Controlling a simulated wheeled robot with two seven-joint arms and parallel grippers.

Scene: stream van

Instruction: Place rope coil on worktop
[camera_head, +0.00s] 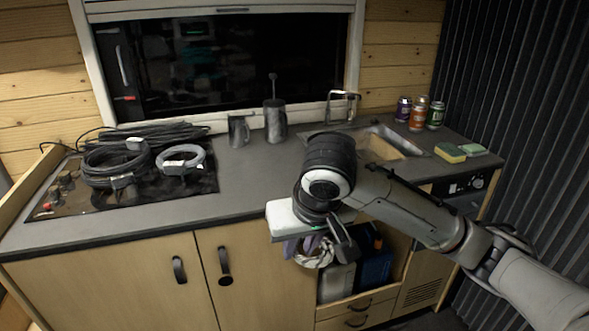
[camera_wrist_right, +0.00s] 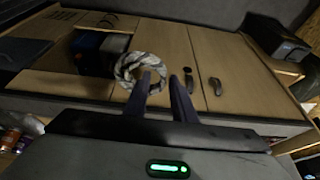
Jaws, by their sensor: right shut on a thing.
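The rope coil (camera_head: 318,260) is a small pale ring with darker patches, seen in the head view in front of the cabinet, below the worktop's front edge. It also shows in the wrist view (camera_wrist_right: 123,68) as a white and grey ring at one finger. My right gripper (camera_wrist_right: 161,82) is shut on the coil; in the head view its dark finger (camera_head: 343,242) hangs beside it. The exact grip is partly hidden. The worktop (camera_head: 250,170) is grey and lies behind and above the coil. My left gripper is not in view.
Coiled cables (camera_head: 110,165) cover the hob (camera_head: 150,192) at left. A mug (camera_head: 238,130) and a dark canister (camera_head: 275,120) stand at the back. Cans (camera_head: 419,112) and sponges (camera_head: 450,152) are right of the sink (camera_head: 385,140). The worktop's middle front is clear.

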